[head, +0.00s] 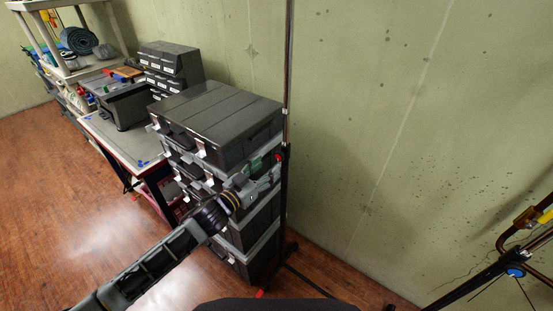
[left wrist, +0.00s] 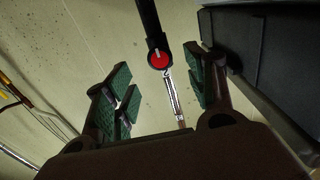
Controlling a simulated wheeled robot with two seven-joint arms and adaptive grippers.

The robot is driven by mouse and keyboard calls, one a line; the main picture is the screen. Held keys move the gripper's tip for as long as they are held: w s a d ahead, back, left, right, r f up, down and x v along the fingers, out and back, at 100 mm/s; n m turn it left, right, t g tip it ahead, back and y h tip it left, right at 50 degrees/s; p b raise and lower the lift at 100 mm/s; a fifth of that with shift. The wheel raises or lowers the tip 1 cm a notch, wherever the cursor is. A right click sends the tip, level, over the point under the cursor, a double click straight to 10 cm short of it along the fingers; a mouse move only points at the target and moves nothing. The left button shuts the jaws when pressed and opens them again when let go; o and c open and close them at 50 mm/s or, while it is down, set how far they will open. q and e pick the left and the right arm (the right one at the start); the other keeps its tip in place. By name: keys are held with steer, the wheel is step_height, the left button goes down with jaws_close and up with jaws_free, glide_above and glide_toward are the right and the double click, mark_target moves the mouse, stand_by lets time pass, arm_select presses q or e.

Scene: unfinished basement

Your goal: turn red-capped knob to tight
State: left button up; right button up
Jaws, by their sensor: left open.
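The red-capped knob (head: 281,155) is on a dark upright pole (head: 287,80) beside the stack of grey cases. In the left wrist view, the knob (left wrist: 158,60) shows as a round red cap with a small pale mark, on a black part of the pole. My left gripper (head: 266,168) is close to the knob, in front of the cases. In the left wrist view, its green-padded fingers (left wrist: 160,87) are spread wide, with the knob showing in the gap toward the far side. No finger visibly touches the knob. My right gripper is not in view.
Stacked grey cases (head: 215,120) stand directly left of the pole. A workbench (head: 123,148) with boxes is farther left. A speckled wall (head: 380,130) is behind. Copper-coloured tubing (head: 508,240) is at the right edge. The wooden floor (head: 50,210) is open at the left.

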mark_target(278, 158)
arm_select(q)
steer(key=shift+x, duration=2.7)
steer(key=shift+w+d, duration=0.15)
steer(key=shift+w, duration=0.05)
steer(key=c, duration=1.1)
steer(key=shift+o, duration=0.2)
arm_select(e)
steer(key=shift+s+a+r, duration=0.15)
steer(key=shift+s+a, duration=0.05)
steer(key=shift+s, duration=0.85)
arm_select(q)
steer(key=shift+p, duration=0.3)
